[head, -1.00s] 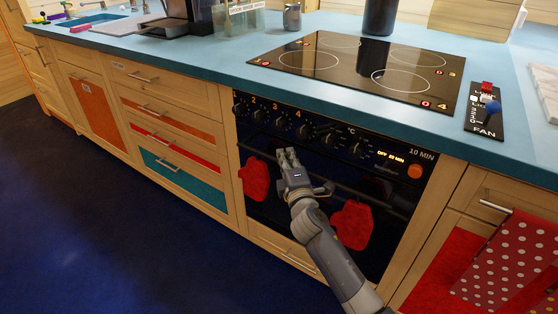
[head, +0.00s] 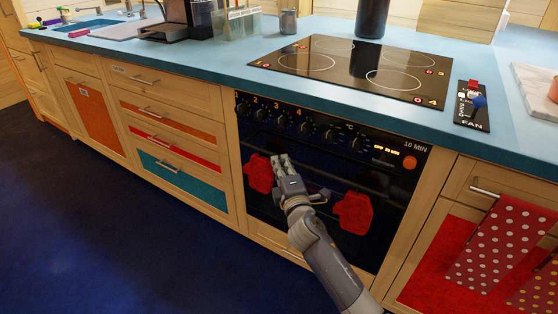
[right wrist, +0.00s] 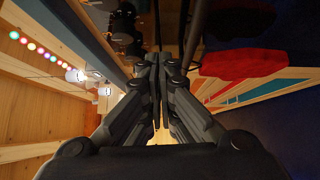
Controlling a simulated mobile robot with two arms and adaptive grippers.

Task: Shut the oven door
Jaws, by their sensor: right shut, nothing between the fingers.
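The oven (head: 330,133) is built into the wooden cabinets, with a black front and a row of knobs on top. Its dark glass door (head: 290,208) stands upright and looks flush or nearly flush with the front; a small gap cannot be ruled out. Two red mitts hang on the door's bar, a left one (head: 259,174) and a right one (head: 353,213). My right gripper (head: 281,161) is shut and empty in front of the door between the mitts, at about bar height. Whether it touches is unclear. Its closed fingers show in the right wrist view (right wrist: 159,62). My left gripper is out of view.
A blue counter (head: 220,62) with a black hob (head: 350,68) runs above the oven. Drawers (head: 168,140) stand to the left. A dotted red towel (head: 497,250) hangs on the cabinet at right. The dark blue floor (head: 100,220) in front is clear.

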